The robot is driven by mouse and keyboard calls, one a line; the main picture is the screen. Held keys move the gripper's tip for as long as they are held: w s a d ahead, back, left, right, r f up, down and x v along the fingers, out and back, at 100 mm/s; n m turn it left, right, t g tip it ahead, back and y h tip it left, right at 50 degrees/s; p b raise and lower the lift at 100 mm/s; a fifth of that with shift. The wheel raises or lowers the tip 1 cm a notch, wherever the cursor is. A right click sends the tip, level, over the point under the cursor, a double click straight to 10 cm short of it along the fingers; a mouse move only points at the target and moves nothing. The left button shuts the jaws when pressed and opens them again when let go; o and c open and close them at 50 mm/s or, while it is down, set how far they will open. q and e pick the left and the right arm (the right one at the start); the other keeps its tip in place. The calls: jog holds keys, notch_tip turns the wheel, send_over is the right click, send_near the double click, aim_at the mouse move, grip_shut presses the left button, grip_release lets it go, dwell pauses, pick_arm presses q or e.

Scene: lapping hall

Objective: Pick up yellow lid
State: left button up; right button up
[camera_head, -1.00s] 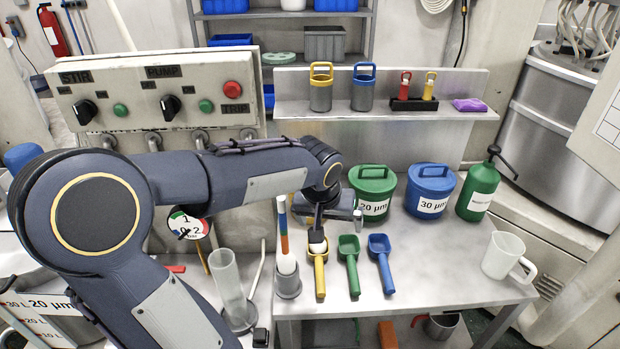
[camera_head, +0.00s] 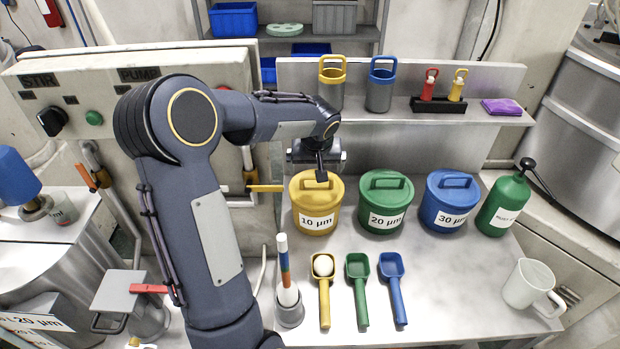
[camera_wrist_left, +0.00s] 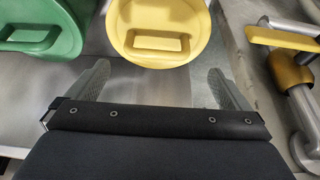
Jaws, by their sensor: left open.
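The yellow lid (camera_head: 304,188) with its raised handle sits on the yellow tub labelled 10 µm (camera_head: 316,222), at the left of a row of tubs. My left gripper (camera_head: 321,175) is over the lid in the head view and partly covers its handle. In the left wrist view the yellow lid (camera_wrist_left: 158,25) is at the top, just beyond the fingertips. The two fingers of my left gripper (camera_wrist_left: 160,82) are spread wide, with only bench top between them. The gripper is open and empty. My right gripper is not in view.
Green (camera_head: 385,205) and blue (camera_head: 449,200) tubs stand to the right of the yellow one. Yellow (camera_head: 324,290), green (camera_head: 358,285) and blue (camera_head: 393,285) scoops lie in front. A shelf (camera_head: 395,110) runs behind. Bench at the right is mostly clear.

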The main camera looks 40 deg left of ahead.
pick_arm(q)
jog(key=shift+w+a+f, duration=0.2)
jog(key=shift+f, duration=0.3)
jog(key=shift+w+f+p, duration=0.2)
jog(key=shift+f+p, duration=0.2)
jog(key=shift+f, duration=0.3)
jog(key=p+x, duration=0.1)
jog(key=x, duration=0.3)
jog(key=shift+w+r, duration=0.1)
jog(key=shift+w, duration=0.05)
jog(key=shift+w+f, duration=0.1)
jog(key=shift+f, duration=0.35)
jog(key=c, duration=0.9)
jog(key=shift+c, duration=0.2)
